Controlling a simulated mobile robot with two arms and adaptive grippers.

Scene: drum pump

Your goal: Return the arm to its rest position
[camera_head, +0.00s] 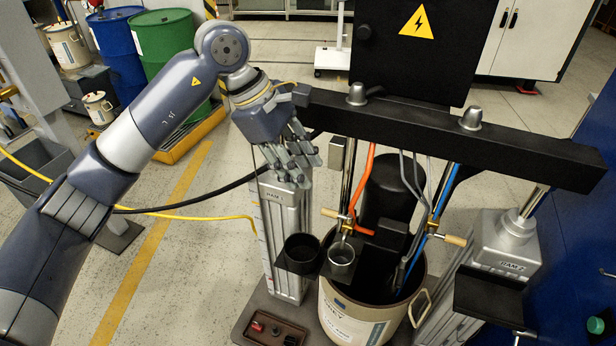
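My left arm (130,140) comes in from the lower left, bends at a raised elbow and ends at my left gripper (300,168). The gripper points down, its fingers apart with nothing visible between them. It appears in front of the left end of the black crossbeam (430,125), above the left ram column (285,235). I cannot tell whether it touches the beam or column. The pump drum (360,315) stands below and to the right, with the black pump body (385,195), hoses and valves above its open top. My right gripper is not in view.
The right ram column (505,245) and a black shelf (490,297) stand at right. A black control box (405,60) is behind the beam. Blue and green barrels (160,35) stand back left.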

